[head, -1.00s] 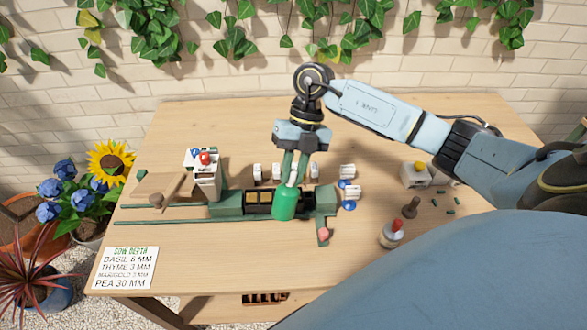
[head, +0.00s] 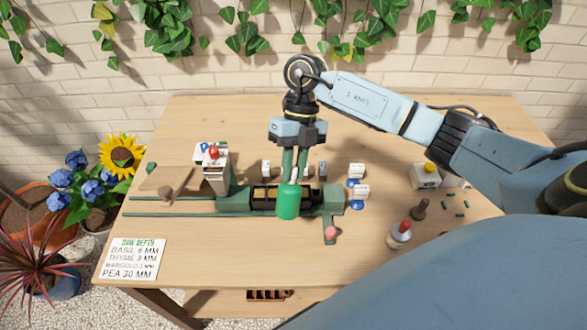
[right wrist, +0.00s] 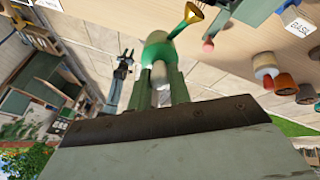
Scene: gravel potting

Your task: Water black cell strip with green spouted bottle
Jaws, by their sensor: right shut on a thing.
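My right gripper (head: 293,175) points down over the bench, its fingers shut on the neck of the green spouted bottle (head: 288,201). In the right wrist view the bottle (right wrist: 157,47) sits between the fingers and its gold spout (right wrist: 194,13) flares beyond it. The black cell strip (head: 263,196) lies behind the bottle in the head view, between green end blocks; the bottle hides part of it. Its cells show brown. I cannot tell whether bottle and strip touch. A dark jointed shape in the right wrist view (right wrist: 122,66) may be my left gripper; its jaws are unclear.
A white stand (head: 215,180) with red and blue tops is left of the strip. White blocks, blue discs (head: 352,204) and a red-topped bottle (head: 398,236) are to the right. A sowing-depth card (head: 133,259) lies at front left. The front middle of the bench is clear.

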